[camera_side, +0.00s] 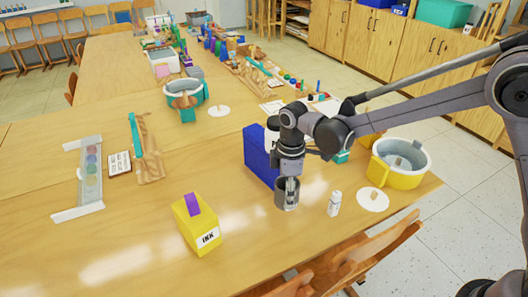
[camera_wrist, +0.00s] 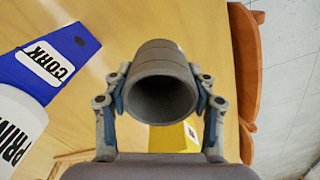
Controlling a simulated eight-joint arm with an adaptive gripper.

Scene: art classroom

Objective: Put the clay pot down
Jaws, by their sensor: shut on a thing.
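The clay pot (camera_side: 287,197) is a small grey cylinder with an open mouth. My gripper (camera_side: 290,184) points down and is shut on it, one finger on each side. In the wrist view my gripper (camera_wrist: 160,92) clasps the pot (camera_wrist: 160,55), whose dark hollow faces the camera. In the side view the pot is upright near the front right of the wooden table (camera_side: 130,240). I cannot tell whether its base touches the tabletop.
A blue box (camera_side: 256,157) stands just behind left; the wrist view shows its CORK label (camera_wrist: 47,63). A yellow box (camera_side: 198,228) stands left. Bare table lies between it and the pot.

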